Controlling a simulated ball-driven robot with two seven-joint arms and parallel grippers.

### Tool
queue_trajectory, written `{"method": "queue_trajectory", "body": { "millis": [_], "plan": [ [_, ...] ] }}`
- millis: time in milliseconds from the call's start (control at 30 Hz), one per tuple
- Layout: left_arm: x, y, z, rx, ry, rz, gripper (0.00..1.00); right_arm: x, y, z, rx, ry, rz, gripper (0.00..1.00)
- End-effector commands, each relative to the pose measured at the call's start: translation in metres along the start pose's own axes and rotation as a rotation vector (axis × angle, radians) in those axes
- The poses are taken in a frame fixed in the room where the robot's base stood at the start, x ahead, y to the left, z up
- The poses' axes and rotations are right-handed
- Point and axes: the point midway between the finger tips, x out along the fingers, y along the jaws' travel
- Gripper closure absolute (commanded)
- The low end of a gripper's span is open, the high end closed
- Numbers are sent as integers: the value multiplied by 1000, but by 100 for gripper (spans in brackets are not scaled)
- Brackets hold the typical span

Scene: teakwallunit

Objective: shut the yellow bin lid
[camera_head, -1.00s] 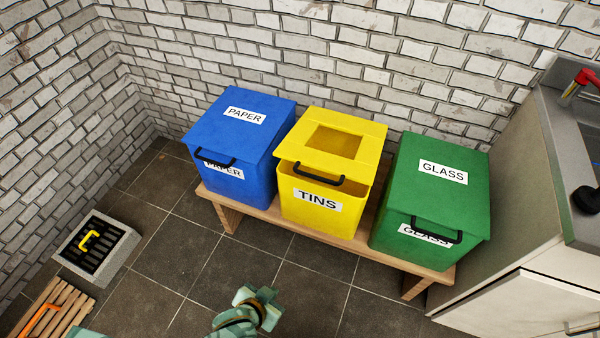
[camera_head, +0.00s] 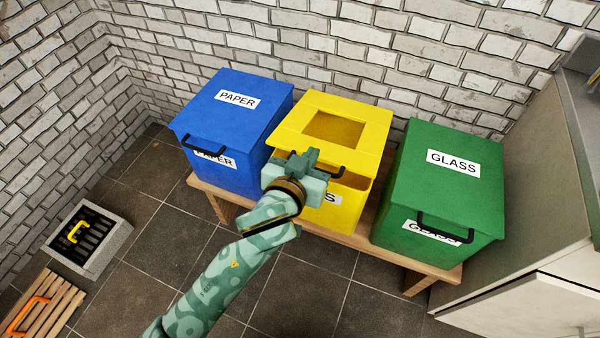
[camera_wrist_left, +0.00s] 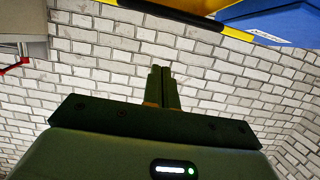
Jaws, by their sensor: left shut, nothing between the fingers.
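The yellow bin (camera_head: 345,205) stands in the middle of a row of three. Its lid (camera_head: 284,125) has a square opening and sits slightly raised at the front, with a gap above the bin's front wall. My left gripper (camera_head: 305,160) is in front of the lid's front edge and hides part of the lid's black handle (camera_head: 338,171) and the TINS label. In the left wrist view its fingers (camera_wrist_left: 161,88) are shut and empty, with the handle (camera_wrist_left: 170,14) at the top. I cannot tell whether the gripper touches the lid. My right gripper is not in view.
A blue PAPER bin (camera_head: 225,115) and a green GLASS bin (camera_head: 450,180) flank it on a low wooden bench (camera_head: 225,202). A brick wall (camera_head: 330,50) stands close behind. A counter cabinet (camera_head: 540,200) is at right. Floor in front is open.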

Motion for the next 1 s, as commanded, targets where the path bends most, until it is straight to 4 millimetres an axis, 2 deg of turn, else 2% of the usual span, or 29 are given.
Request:
{"method": "queue_trajectory", "body": {
  "millis": [33,133,300,767,867,900,1000],
  "plan": [
    [12,0,5,0,-3,0,100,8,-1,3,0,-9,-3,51],
    [16,0,24,-1,-8,1,100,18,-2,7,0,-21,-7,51],
    [18,0,38,-1,-5,1,100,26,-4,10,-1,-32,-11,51],
    [18,0,40,0,-2,0,100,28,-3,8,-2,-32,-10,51],
    [20,0,54,-4,-6,1,100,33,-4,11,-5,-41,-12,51],
    [21,0,65,-5,-9,-1,100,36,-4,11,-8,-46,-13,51],
    [23,0,92,-7,-12,0,100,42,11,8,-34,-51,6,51]
  ]
}}
